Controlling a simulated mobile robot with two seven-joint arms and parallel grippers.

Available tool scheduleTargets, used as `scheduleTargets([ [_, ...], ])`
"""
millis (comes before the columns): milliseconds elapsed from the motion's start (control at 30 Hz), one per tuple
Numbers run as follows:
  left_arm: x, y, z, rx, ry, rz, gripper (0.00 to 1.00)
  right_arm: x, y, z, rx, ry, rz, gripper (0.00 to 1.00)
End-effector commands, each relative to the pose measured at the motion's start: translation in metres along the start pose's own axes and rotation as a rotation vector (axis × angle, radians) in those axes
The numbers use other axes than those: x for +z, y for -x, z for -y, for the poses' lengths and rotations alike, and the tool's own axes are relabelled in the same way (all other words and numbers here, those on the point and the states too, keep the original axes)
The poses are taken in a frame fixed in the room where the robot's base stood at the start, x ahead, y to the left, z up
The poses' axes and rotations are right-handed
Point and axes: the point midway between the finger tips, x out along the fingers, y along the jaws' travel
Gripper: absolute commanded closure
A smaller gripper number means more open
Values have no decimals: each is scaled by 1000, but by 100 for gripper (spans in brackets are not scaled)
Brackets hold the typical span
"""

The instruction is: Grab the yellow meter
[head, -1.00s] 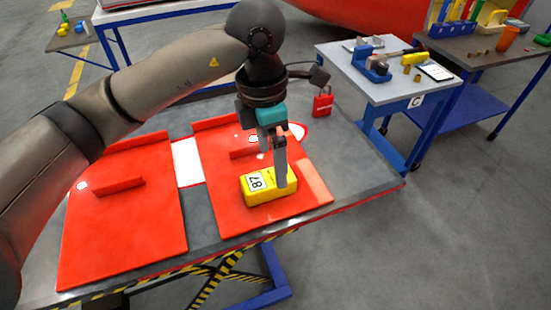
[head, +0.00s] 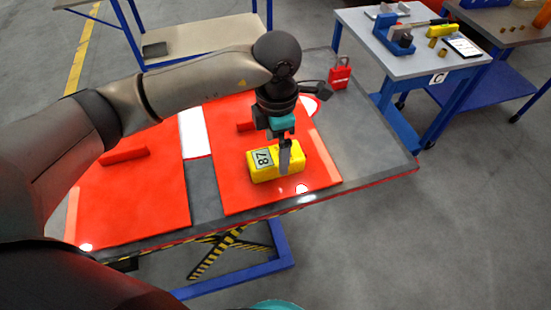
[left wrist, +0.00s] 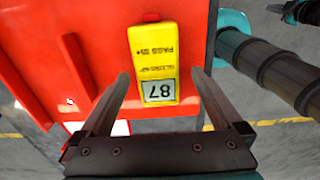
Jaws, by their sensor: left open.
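The yellow meter (head: 263,164) lies on the right-hand red panel, with a display reading 87. My left gripper (head: 284,160) points down at the meter in the head view, with a finger in front of the meter's right part. In the left wrist view the meter (left wrist: 154,60) lies ahead, its display end between the two open fingers of the gripper (left wrist: 164,82). The fingers are apart on either side, and I cannot tell whether either touches it. My right gripper is not clearly in view.
The right red panel (head: 235,195) and left red panel (head: 140,205) lie on a grey lift table (head: 365,150). A red padlock (head: 339,73) stands at the table's back. A small side table (head: 385,50) with tools stands at the back right.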

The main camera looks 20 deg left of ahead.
Motion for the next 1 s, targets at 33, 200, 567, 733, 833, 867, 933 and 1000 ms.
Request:
scheduleTargets([
  [33, -1, -8, 0, -4, 2, -4, 0, 0, 2, 0, 0, 0, 0, 100],
  [200, -2, -34, -3, -3, 1, -3, 0, 2, 4, 0, 0, 0, 3, 100],
  [567, -1, -46, -4, -1, 0, 0, 0, 10, 4, 2, -2, 0, 17, 100],
  [733, -1, -46, -4, -1, 0, 0, 17, 10, 4, 2, -2, 0, 18, 100],
  [833, -1, -46, -4, -1, 0, 0, 28, 10, 4, 1, -2, 0, 18, 100],
  [867, -1, -46, -4, -1, 0, 0, 31, 10, 4, 1, -2, 0, 18, 100],
  [933, -1, -46, -4, -1, 0, 0, 39, 10, 4, 1, -2, 0, 18, 100],
  [1000, -1, -46, -4, -1, 0, 0, 47, 10, 4, 1, -2, 0, 18, 100],
])
